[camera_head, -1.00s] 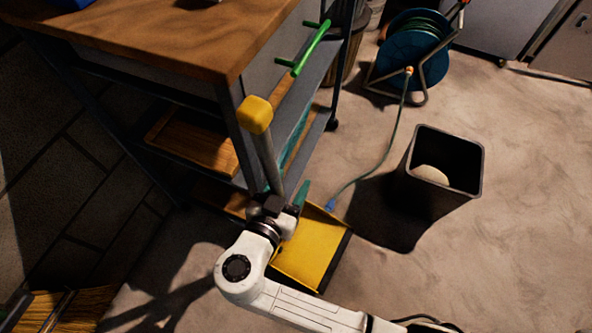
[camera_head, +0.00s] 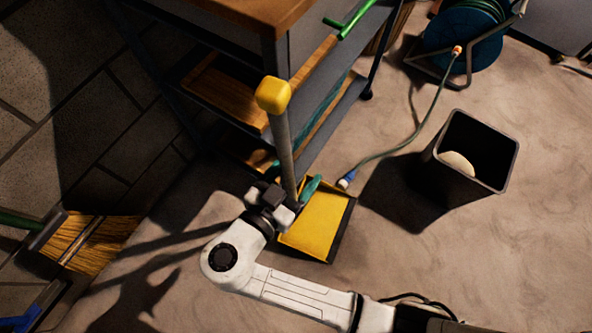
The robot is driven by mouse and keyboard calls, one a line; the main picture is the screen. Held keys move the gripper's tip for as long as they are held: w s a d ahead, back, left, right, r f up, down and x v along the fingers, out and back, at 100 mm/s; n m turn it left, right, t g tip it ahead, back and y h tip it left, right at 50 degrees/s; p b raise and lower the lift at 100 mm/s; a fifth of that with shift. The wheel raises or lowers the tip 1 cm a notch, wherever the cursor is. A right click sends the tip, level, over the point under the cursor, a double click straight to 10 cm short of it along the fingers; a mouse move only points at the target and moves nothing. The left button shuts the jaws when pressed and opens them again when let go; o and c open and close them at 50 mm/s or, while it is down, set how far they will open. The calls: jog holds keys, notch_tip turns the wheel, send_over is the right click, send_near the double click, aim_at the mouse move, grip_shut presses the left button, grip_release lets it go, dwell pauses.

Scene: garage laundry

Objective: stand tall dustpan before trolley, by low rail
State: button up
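The tall dustpan has a yellow pan (camera_head: 318,222) with a dark front lip, a grey upright handle and a yellow knob on top. It stands upright before the trolley (camera_head: 318,72), at its lower shelf. The pan looks to be at floor level; I cannot tell if it touches the floor.
A dark bin (camera_head: 470,160) with a pale object inside stands to the right. A hose reel (camera_head: 462,35) is behind it, its hose (camera_head: 415,140) ending near the pan. A broom head (camera_head: 95,243) lies at the left. Floor at lower right is clear.

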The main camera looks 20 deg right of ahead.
jog(key=o, duration=0.5)
jog(key=p+v, duration=1)
jog(key=p, duration=0.5)
jog(key=shift+s+a+r+p, duration=0.15)
jog(key=shift+s+a+p, duration=0.1)
jog(key=shift+p, duration=0.15)
dwell(0.4)
